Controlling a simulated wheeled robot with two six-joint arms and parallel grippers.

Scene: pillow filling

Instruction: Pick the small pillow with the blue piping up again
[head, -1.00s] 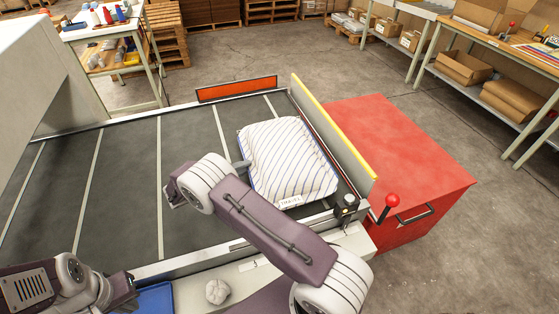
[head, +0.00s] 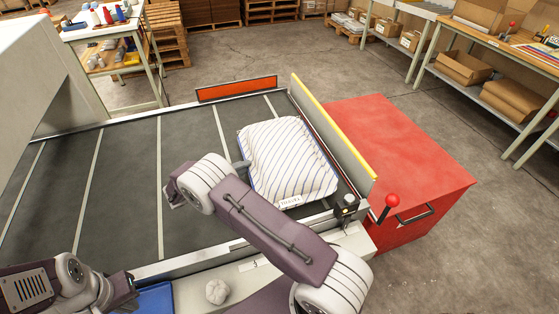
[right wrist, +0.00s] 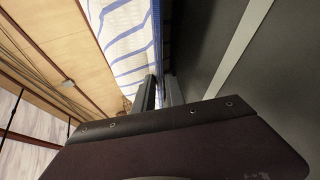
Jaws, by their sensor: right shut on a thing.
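The small pillow (head: 290,160) is white with thin blue stripes and blue piping. It is at the right end of the dark conveyor belt, with a lettered label (head: 290,202) along its near edge. My right gripper (head: 245,165) is at the pillow's left edge in the head view. In the right wrist view the pillow (right wrist: 125,40) and its blue piping run down to the fingers (right wrist: 160,92), which are shut on that edge. I cannot tell whether the pillow is clear of the belt. My left gripper (head: 130,283) is at the lower left, its fingers too small to read.
A yellow-topped guard (head: 335,125) stands right of the pillow, with a red cabinet (head: 410,150) beyond. A white wad (head: 217,291) and a blue tray (head: 156,298) lie at the near side. The belt (head: 120,190) is clear to the left.

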